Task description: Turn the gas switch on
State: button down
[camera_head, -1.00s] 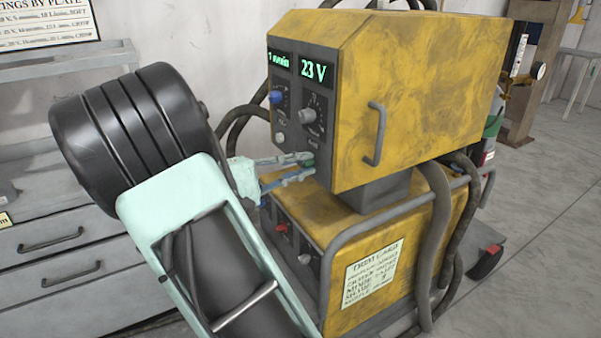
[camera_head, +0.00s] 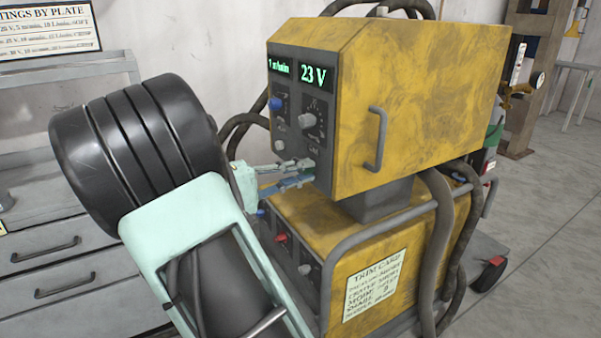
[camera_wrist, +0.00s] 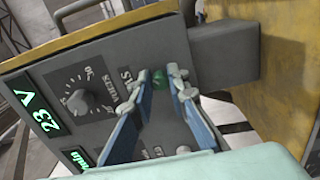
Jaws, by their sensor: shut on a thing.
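The yellow welding machine (camera_head: 420,90) has a dark front panel with green displays reading 23 V and a wire speed. A small green switch (camera_wrist: 160,79), seemingly the gas switch, is low on this panel beside the volts knob (camera_wrist: 80,102). My gripper (camera_head: 304,164) reaches the panel's lower edge from the left. In the wrist view, the fingertips of my gripper (camera_wrist: 157,74) are on either side of the green switch, shut on it. In the head view the fingers hide the switch, and its exact on or off position cannot be told.
A blue knob (camera_head: 275,103) and a grey knob (camera_head: 308,121) are above my fingers. The lower yellow unit (camera_head: 330,240) has a red knob (camera_head: 281,238), a grey tube frame and a trim card (camera_head: 376,284). Hoses hang at its right. Grey drawers (camera_head: 60,270) stand at the left.

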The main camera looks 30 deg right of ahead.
jog(key=c, duration=1.8)
grip_release()
jog(key=shift+c, duration=0.2)
jog(key=a, duration=1.2)
jog(key=shift+w, duration=0.35)
